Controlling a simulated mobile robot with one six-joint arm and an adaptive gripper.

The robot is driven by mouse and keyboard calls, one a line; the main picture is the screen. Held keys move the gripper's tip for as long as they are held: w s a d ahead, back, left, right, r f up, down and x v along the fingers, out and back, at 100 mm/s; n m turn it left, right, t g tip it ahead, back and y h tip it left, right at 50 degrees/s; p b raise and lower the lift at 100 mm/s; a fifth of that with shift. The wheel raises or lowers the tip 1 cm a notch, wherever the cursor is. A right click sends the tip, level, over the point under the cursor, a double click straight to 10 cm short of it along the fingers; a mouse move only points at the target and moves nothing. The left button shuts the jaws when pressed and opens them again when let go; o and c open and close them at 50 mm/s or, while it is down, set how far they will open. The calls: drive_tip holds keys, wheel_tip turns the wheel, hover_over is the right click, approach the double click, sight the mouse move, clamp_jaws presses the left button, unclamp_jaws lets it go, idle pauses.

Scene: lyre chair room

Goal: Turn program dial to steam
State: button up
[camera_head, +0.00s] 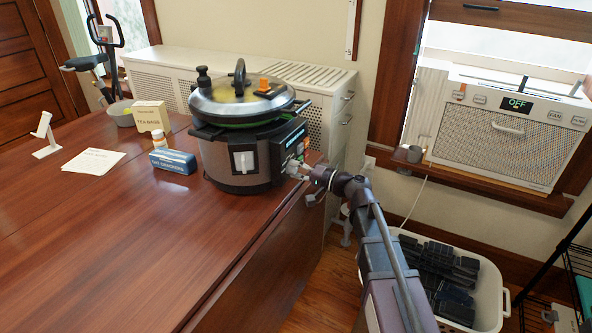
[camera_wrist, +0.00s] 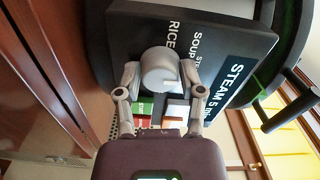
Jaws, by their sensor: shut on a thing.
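The pressure cooker (camera_head: 222,160) stands on the table near its right edge, with a dark control panel (camera_head: 289,143) facing right. In the wrist view, the program dial (camera_wrist: 160,66) is a round grey knob on that panel (camera_wrist: 200,22). The words RICE and SOUP show beside it, and a display (camera_wrist: 231,84) reads STEAM 5 and a cut-off word. My gripper (camera_wrist: 160,78) is shut on the dial, one finger on each side. It also shows at the panel in the head view (camera_head: 297,170). I cannot tell which program the dial points to.
A green button (camera_wrist: 145,108) and a pale button (camera_wrist: 176,113) sit just below the dial, close to my fingers. A blue box (camera_head: 172,161), a tea bags box (camera_head: 151,116) and paper (camera_head: 93,161) lie left of the cooker. The front of the table (camera_head: 130,250) is clear.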

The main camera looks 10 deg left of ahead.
drive_tip(key=shift+a, duration=0.1)
drive_tip(key=o, duration=1.2)
drive_tip(key=shift+c, duration=0.2)
drive_tip(key=shift+d, duration=0.2)
drive_tip(key=v, duration=1.1)
drive_tip(key=shift+s+d, duration=0.2)
drive_tip(key=shift+d, duration=0.1)
